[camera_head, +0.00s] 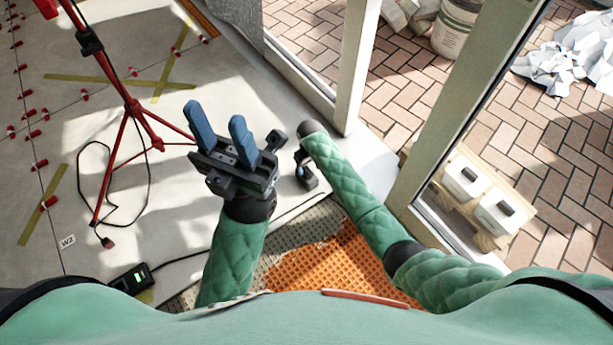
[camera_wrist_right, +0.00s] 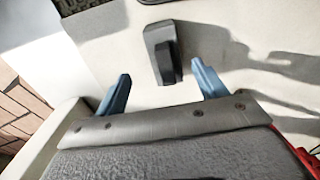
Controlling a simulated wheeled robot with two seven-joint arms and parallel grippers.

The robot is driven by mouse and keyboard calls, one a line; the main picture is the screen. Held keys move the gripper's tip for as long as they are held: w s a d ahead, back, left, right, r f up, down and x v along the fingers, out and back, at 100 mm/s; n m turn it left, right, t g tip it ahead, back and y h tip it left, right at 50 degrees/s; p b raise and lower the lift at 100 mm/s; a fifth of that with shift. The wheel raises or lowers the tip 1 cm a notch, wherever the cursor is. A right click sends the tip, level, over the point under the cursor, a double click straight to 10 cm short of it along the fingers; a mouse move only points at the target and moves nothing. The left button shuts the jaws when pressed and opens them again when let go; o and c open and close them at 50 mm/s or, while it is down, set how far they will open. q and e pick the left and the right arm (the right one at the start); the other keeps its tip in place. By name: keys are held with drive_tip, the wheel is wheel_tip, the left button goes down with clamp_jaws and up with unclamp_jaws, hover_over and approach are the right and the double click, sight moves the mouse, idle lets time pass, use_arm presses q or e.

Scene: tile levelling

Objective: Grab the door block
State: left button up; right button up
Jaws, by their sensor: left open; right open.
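The door block (camera_wrist_right: 163,52), a small dark grey wedge-like piece with a darker raised part, is on the pale floor in the right wrist view. It shows between and beyond the blue fingers of my right gripper (camera_wrist_right: 160,73), which is open and apart from it. In the head view my right arm ends near the door frame and its gripper is mostly hidden. A small dark piece (camera_head: 309,181) lies just below that wrist; I cannot tell whether it is the block or part of the gripper. My left gripper (camera_head: 215,113) is open and empty, blue fingers pointing up.
A red tripod (camera_head: 128,105) with a black cable stands left of my left gripper. A door frame (camera_head: 430,130) rises on the right. Beyond it are white containers (camera_head: 463,179) on a wooden pallet. An orange mat (camera_head: 330,268) lies close to my body.

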sight(307, 169)
drive_tip(key=f+b, duration=0.1)
drive_tip(key=f, duration=0.1)
drive_tip(key=f+b, duration=0.1)
drive_tip(key=f, duration=0.1)
drive_tip(key=a+f, duration=0.1)
drive_tip(key=f, duration=0.1)
drive_tip(key=shift+w+f+b, duration=0.1)
drive_tip(key=shift+f+b, duration=0.25)
drive_tip(key=shift+b, duration=0.05)
drive_tip(key=c, duration=1.3)
clamp_jaws()
drive_tip(key=shift+r, duration=0.15)
